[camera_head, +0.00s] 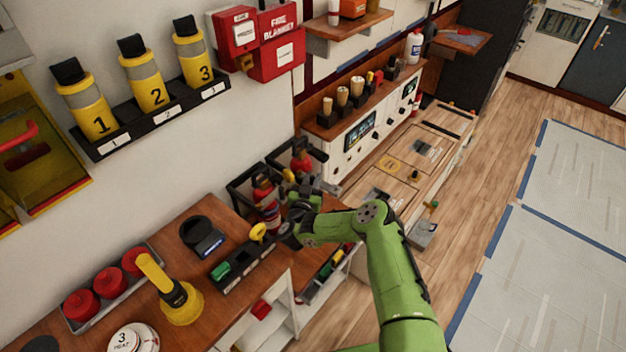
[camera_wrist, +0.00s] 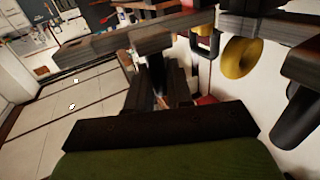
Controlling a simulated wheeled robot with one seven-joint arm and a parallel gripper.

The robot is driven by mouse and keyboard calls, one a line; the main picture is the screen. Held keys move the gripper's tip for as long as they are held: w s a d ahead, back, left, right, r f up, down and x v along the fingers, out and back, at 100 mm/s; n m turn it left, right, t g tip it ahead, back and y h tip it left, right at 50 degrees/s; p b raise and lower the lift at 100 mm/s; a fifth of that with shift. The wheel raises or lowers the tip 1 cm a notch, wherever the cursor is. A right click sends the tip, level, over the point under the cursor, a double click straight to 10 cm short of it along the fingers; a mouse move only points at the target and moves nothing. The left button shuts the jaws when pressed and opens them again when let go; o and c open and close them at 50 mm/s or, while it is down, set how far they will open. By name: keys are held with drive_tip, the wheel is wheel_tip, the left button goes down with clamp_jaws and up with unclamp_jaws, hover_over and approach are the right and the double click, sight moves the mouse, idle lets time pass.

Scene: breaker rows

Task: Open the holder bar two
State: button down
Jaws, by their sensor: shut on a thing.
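Two red extinguisher-like cylinders stand in black holders beyond the bench, a nearer one (camera_head: 264,197) and a farther one (camera_head: 301,160). Dark bars run along these holders; I cannot read which is two. My gripper (camera_head: 292,218) is at the nearer holder, and my own wrist partly hides it. In the wrist view, a long dark bar (camera_wrist: 95,48) crosses in front of my fingers (camera_wrist: 160,82). My gripper is shut on what looks like this bar. The exact contact is dark and partly hidden.
A wooden bench (camera_head: 232,278) holds a yellow-handled tool (camera_head: 181,300), red knobs (camera_head: 82,305) and a black tray (camera_head: 243,265). A yellow ring (camera_wrist: 241,57) shows close to the bar. Wall-mounted yellow cylinders (camera_head: 146,82) are at upper left. Open wooden floor (camera_head: 500,150) lies right of my arm.

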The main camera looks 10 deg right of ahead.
sight(312, 177)
drive_tip(key=c, duration=1.2)
unclamp_jaws()
drive_tip(key=shift+w, duration=0.1)
drive_tip(key=shift+o, duration=0.2)
wheel_tip(312, 177, up, 9)
drive_tip(key=shift+r+p, duration=0.1)
drive_tip(key=shift+p, duration=1.15)
drive_tip(key=shift+r, duration=0.45)
